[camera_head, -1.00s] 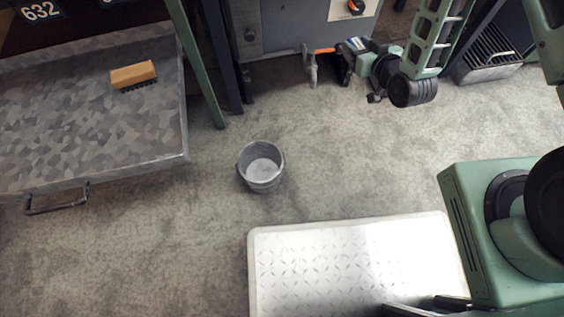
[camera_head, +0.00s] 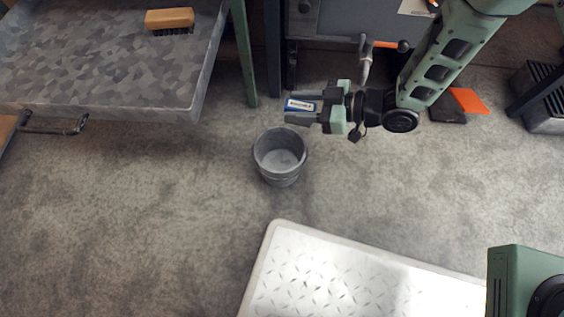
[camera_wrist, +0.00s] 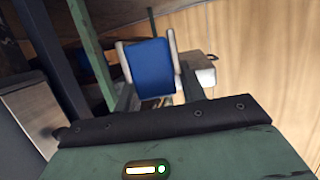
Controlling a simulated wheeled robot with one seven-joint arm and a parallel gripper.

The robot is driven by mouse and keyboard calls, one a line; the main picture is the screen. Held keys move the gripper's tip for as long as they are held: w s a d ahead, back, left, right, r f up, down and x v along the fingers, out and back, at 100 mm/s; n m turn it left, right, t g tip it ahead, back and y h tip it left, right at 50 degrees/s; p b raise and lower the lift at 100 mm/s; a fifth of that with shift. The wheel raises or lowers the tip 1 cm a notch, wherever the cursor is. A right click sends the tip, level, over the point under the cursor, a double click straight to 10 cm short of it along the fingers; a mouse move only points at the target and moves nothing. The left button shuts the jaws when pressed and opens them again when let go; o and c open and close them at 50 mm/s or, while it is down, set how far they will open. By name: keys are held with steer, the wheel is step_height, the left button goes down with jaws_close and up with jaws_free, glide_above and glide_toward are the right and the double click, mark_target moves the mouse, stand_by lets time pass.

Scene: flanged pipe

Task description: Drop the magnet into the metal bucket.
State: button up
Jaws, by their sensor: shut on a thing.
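The metal bucket (camera_head: 282,181) is a small grey pail standing upright on the floor, with its open top up and nothing seen inside it. My gripper (camera_head: 296,112) is above the floor, pointing left, and shows just above and slightly right of the bucket's far rim in the head view. It is shut on the magnet (camera_head: 301,105), which shows a blue and white face there. In the wrist view the magnet (camera_wrist: 149,68) is a blue block between my two fingers (camera_wrist: 147,50). The bucket cannot be made out in the wrist view.
A grey metal-topped table (camera_head: 110,85) with a wooden brush (camera_head: 169,18) on it stands at the left. A white treaded platform (camera_head: 340,275) lies in front. A grey cabinet (camera_head: 350,20) is behind. Grey floor is clear around the bucket.

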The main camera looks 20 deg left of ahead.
steer(key=s+a+f+n+g+b, duration=0.2)
steer(key=s+f+b, duration=0.1)
steer(key=f+b, duration=0.3)
steer(key=shift+s+f+g, duration=0.2)
steer(key=shift+f+g, duration=0.1)
steer(key=shift+f, duration=0.4)
steer(key=o, duration=1.3)
steer(key=shift+o, duration=0.2)
steer(key=shift+d, duration=0.1)
steer(key=p+v, duration=0.8)
steer(key=v, duration=0.9)
steer(key=shift+r+p, duration=0.3)
steer(key=shift+r, duration=0.15)
